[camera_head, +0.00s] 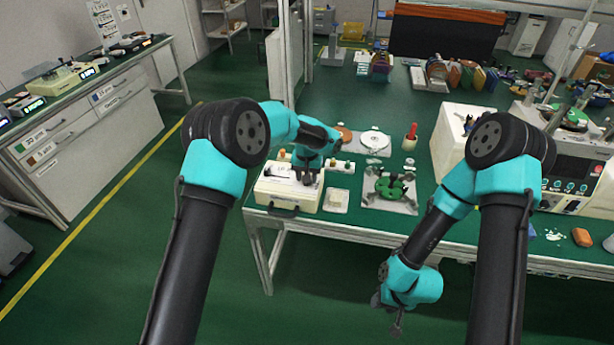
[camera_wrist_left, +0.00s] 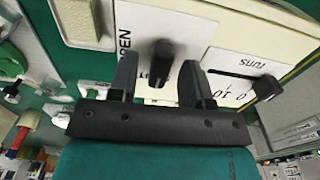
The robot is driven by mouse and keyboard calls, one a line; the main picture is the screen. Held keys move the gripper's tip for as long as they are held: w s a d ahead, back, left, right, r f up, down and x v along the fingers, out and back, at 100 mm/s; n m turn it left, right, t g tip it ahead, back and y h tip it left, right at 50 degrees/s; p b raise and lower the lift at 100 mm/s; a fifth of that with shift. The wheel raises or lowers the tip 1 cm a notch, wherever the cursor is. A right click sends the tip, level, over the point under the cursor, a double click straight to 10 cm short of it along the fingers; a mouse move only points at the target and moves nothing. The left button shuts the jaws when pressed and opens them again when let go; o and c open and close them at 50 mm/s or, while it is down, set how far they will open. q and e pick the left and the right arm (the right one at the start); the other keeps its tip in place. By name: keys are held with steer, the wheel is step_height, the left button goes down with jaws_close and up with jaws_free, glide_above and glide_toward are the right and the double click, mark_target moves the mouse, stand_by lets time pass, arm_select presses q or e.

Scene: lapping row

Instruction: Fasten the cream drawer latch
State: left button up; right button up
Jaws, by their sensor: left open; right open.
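The cream drawer box (camera_head: 289,189) stands at the table's front left, with a dark handle (camera_head: 284,210) on its front. My left gripper (camera_head: 306,178) is over its top. In the left wrist view, a black latch knob (camera_wrist_left: 161,64) rises from a white label reading "OPEN" (camera_wrist_left: 125,40). More lettering beside the knob is partly hidden. The open fingers of my left gripper (camera_wrist_left: 157,74) stand on either side of the knob; I cannot tell whether they touch it. My right gripper (camera_head: 388,312) is open and empty, hanging low in front of the table edge.
A "runs" slider with a black knob (camera_wrist_left: 267,88) sits right beside the latch label. A green fixture on a metal plate (camera_head: 400,204), a small pale tray (camera_head: 337,200) and a red-handled tool (camera_head: 411,136) stand nearby. A white machine (camera_head: 450,140) is farther right.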

arm_select(q)
steer(key=shift+r, duration=0.1)
step_height(320, 180, up, 17)
stand_by(0.6)
